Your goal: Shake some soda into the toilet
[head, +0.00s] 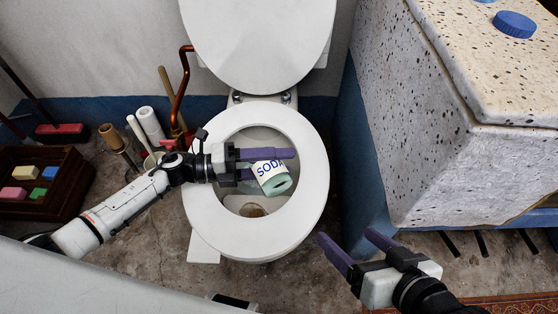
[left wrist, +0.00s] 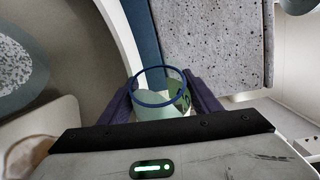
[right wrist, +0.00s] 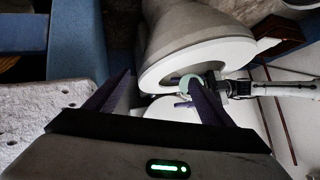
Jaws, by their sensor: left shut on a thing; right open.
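The soda container (head: 272,178) is a white and pale green can with blue "SODA" lettering. It is tilted over the open bowl of the toilet (head: 201,205), with its green end facing down and toward the head camera. My left gripper (head: 268,165) is shut on it; the lower finger is partly hidden. The left wrist view shows the can's blue ring (left wrist: 160,87) between the fingers. The toilet lid is raised and the seat is down. Brownish matter shows low in the bowl. I cannot see any powder falling. My right gripper (head: 346,236) is open and empty, right of the toilet.
A speckled stone trough block (head: 440,150) stands at the right with a round blue lid (head: 515,24) on top. At the left are a dark crate (head: 70,195) with coloured blocks, a red brush (head: 62,133), and rolls and sticks beside the toilet.

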